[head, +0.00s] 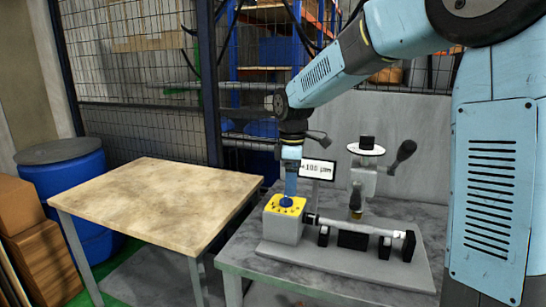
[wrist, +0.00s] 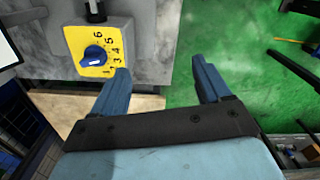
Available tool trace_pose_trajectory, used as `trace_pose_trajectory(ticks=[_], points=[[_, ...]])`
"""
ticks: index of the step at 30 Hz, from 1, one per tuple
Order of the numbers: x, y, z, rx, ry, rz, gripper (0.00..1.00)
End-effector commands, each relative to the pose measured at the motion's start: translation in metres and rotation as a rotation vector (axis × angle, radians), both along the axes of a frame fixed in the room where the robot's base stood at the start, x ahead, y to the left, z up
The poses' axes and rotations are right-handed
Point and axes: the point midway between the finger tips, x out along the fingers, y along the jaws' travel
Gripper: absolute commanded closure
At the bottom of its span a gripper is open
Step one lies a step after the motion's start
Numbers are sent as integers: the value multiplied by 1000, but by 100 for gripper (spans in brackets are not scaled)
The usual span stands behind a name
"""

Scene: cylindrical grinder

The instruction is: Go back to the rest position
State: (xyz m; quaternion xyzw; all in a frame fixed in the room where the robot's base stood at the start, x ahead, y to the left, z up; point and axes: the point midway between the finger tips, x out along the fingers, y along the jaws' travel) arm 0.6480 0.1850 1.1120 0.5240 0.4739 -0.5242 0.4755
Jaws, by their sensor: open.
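My gripper (head: 291,188) hangs at the end of my arm over the grinder's left end in the head view. In the wrist view its two blue fingers (wrist: 160,68) are spread with nothing between them. A blue knob (wrist: 95,55) on a yellow numbered plate (wrist: 80,44) lies to the left of the fingers in the wrist view, outside them. The knob (head: 286,202) also shows just below my gripper in the head view, on top of a grey block (head: 283,229). A white mark shows on the knob; which number it points to is unclear.
The grinder base (head: 345,262) carries a horizontal shaft (head: 345,226) and an upright unit with a black handle (head: 406,150). A small display (head: 318,169) stands behind the knob, reading about 100 µm. A bare wooden table (head: 155,200) stands left, with a blue barrel (head: 65,165) beyond.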

Motion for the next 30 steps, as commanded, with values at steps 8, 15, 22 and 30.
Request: trace_pose_trajectory(ticks=[8,15,22,30], points=[[-19,-17,17,-11,-46,-115,23],[-41,-38,32,-13,-97,-252,23],[-81,-73,54,5,-179,-486,23],[-138,-116,72,70,-279,-799,23]])
